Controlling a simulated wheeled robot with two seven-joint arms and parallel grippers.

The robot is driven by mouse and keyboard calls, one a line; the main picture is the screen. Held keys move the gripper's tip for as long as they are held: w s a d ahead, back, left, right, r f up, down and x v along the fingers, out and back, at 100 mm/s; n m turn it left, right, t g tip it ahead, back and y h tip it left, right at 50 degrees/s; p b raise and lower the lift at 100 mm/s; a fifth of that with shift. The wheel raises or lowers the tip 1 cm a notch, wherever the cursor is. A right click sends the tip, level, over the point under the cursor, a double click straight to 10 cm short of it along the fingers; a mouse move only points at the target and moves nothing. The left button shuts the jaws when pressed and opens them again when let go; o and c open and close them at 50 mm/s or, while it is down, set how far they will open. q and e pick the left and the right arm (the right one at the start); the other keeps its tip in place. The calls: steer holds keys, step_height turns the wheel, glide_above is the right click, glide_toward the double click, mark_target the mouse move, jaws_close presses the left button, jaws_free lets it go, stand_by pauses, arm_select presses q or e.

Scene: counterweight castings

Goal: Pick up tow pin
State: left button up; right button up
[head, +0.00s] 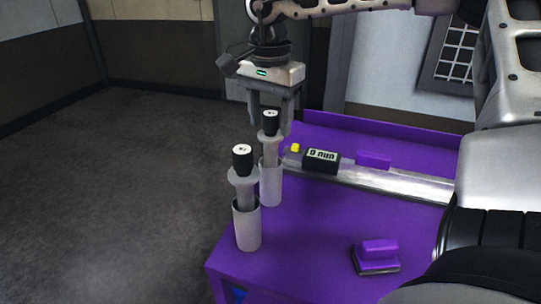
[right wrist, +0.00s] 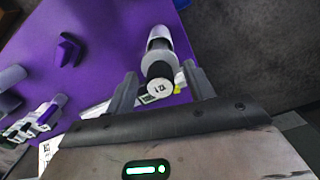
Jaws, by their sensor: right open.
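Two tow pins stand upright in pale sleeves on the purple table (head: 310,240). Each has a black knob with a white top and a pale collar. The near tow pin (head: 243,175) stands at the table's left side, clear of my grippers. The far tow pin (head: 270,145) is under my right gripper (head: 270,122), which points down. Its jaws are open, with a finger on either side of the knob. The right wrist view shows this far tow pin (right wrist: 160,80) between the spread fingers. I cannot tell if either finger touches it. My left gripper is not in view.
A black box with a pale label (head: 321,161) and a yellow piece (head: 295,147) are by a metal bar (head: 400,184) along the table's back. A purple-handled block (head: 378,256) lies at the front right. The table's middle is clear.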

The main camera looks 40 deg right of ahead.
mark_target(271, 130)
steer(key=shift+f, duration=1.55)
steer(key=shift+d, duration=0.1)
steer(key=c, duration=0.7)
steer(key=shift+w+r, duration=0.1)
steer(key=shift+r, duration=0.05)
steer(key=shift+c, duration=0.4)
steer(key=shift+r, duration=0.4)
step_height(271, 130, up, 17)
steer(key=shift+r, duration=0.15)
